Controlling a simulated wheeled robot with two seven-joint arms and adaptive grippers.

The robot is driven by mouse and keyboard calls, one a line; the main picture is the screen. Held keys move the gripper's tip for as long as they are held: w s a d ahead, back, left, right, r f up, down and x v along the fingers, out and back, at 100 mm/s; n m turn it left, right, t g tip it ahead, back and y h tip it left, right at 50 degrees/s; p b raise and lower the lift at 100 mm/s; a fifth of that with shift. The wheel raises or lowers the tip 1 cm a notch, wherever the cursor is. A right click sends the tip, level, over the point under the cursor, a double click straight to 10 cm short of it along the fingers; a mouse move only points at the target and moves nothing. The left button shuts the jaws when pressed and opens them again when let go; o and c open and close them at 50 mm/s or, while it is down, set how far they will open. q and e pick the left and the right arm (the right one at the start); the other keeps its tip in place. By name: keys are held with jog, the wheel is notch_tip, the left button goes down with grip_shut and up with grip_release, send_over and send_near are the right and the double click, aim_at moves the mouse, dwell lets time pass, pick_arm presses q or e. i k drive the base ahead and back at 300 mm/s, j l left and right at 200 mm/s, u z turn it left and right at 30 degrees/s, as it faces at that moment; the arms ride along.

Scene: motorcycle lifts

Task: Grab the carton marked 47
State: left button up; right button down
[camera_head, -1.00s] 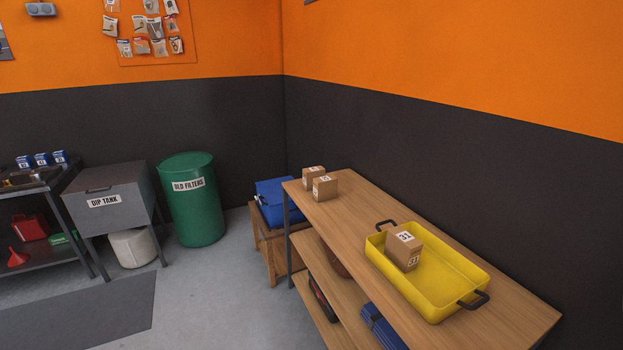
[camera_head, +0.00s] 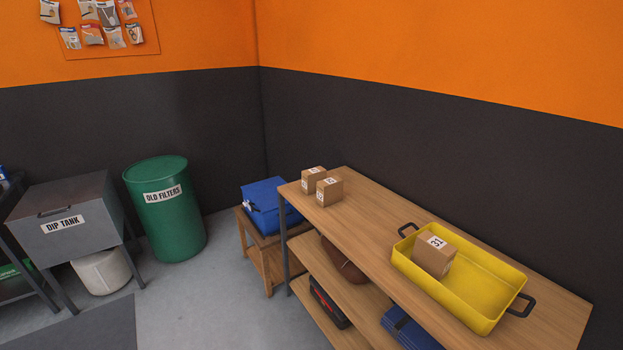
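Two small brown cartons stand side by side at the far left end of the wooden shelf top; the rear carton (camera_head: 312,179) and the front carton (camera_head: 329,191) carry white labels too small to read surely. Another brown carton (camera_head: 434,257), marked 31, sits in a yellow tray (camera_head: 477,279) with dark handles on the same shelf top. I cannot make out a carton marked 47. Neither of my grippers is in view.
The wooden shelf unit (camera_head: 375,219) has lower boards holding a red-and-black case (camera_head: 330,302) and blue folded items (camera_head: 408,328). A blue box (camera_head: 270,205) rests on a wooden stool. A green drum (camera_head: 166,212) and a dip tank (camera_head: 66,215) stand left. Grey floor between is clear.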

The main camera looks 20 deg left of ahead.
aim_at(310, 177)
jog(key=i+j, duration=0.15)
jog(key=j, duration=0.15)
jog(key=i+j+z, duration=0.1)
jog(key=j, duration=0.2)
jog(key=i+j+z, duration=0.1)
jog(key=j, duration=0.25)
jog(key=i+j+z, duration=0.1)
jog(key=i+j, duration=0.25)
jog(key=j, duration=0.3)
jog(key=i+j+z, duration=0.15)
jog(key=j, duration=0.2)
jog(key=i+j+z, duration=0.1)
jog(key=j, duration=0.25)
jog(key=i, duration=0.1)
